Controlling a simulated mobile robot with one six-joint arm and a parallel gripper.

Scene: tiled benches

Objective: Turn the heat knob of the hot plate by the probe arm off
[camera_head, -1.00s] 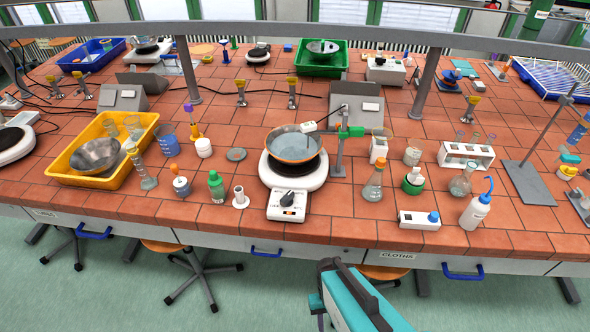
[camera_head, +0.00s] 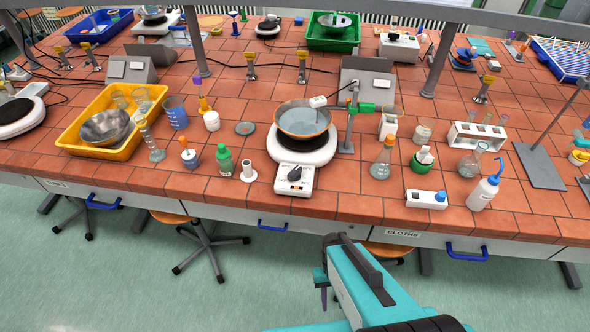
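The hot plate (camera_head: 308,158) by the probe arm is white and round-topped, near the front edge of the bench. Its black heat knob (camera_head: 295,173) is on the white control panel (camera_head: 295,186) facing me. A pan of greyish liquid (camera_head: 302,121) sits on the plate. The probe arm, a stand with a green clamp (camera_head: 361,108), is just right of it, its white probe head (camera_head: 318,101) over the pan. What seems to be my gripper (camera_head: 323,294) is low in the picture, in front of the bench and apart from the knob. Its fingers are unclear.
A grey rail (camera_head: 290,39) crosses above the bench.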

